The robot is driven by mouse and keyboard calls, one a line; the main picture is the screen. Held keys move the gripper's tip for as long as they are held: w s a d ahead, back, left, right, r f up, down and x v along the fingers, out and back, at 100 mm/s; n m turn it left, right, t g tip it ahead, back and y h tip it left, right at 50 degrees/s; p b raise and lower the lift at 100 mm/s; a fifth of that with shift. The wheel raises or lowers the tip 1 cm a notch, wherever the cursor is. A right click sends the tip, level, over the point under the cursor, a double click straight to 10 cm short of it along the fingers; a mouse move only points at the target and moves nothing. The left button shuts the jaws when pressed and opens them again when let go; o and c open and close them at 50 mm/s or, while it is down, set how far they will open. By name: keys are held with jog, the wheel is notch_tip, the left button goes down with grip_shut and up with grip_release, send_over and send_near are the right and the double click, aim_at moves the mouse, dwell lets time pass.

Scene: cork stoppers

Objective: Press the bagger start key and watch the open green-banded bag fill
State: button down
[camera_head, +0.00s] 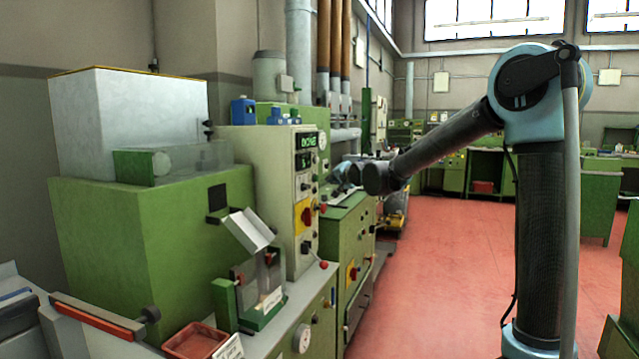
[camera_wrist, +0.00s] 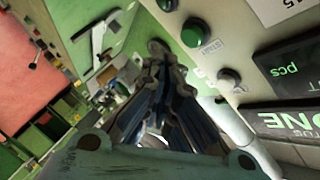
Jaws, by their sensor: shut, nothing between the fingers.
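The bagger's cream control panel (camera_head: 285,195) stands upright in the head view, with green-lit displays near its top. In the wrist view a green start key (camera_wrist: 195,32) sits on the panel beside a label that seems to read START. My gripper (camera_wrist: 158,50) is shut and empty, its fingertips just beside the key; I cannot tell whether they touch anything. In the head view my gripper (camera_head: 343,172) is small, right of the panel. Below the metal chute (camera_head: 247,230) stands a clear, upright shape (camera_head: 270,272) on a green base; I cannot tell whether it is the bag.
A wrist-view display (camera_wrist: 290,117) shows letters ending in ONE, with pcs above. A red tray (camera_head: 195,342) lies at the front of the bench. Red floor (camera_head: 440,280) is open to the right.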

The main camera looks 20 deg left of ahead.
jog(key=shift+s+d, duration=0.15)
jog(key=shift+d, duration=1.55)
jog(key=shift+d, duration=0.1)
jog(key=s+d+f+n+g+h, duration=0.1)
jog(key=s+d+f+h, duration=0.2)
jog(key=d, duration=0.7)
jog(key=s+d+f+g+h, duration=0.1)
jog(key=s+d+f, duration=0.35)
jog(key=d, duration=0.55)
jog(key=s+d+f+n+g+h, duration=0.15)
jog(key=s+d, duration=0.35)
jog(key=d, duration=0.5)
jog(key=s+d+f+g+h, duration=0.1)
jog(key=s+d+f+g, duration=0.1)
jog(key=s+d+f, duration=0.4)
jog(key=s+d+f+g+h, duration=0.2)
jog(key=s+d+f, duration=0.4)
jog(key=s, duration=0.7)
jog(key=s+d+f+n+g+h, duration=0.1)
jog(key=s+d+f+g, duration=0.1)
jog(key=s+d+f, duration=0.4)
jog(key=s+d, duration=0.2)
jog(key=s, duration=0.2)
jog(key=shift+s+f+h, duration=0.15)
jog(key=shift+f+h, duration=0.2)
jog(key=shift+f, duration=0.05)
jog(key=shift+a, duration=0.1)
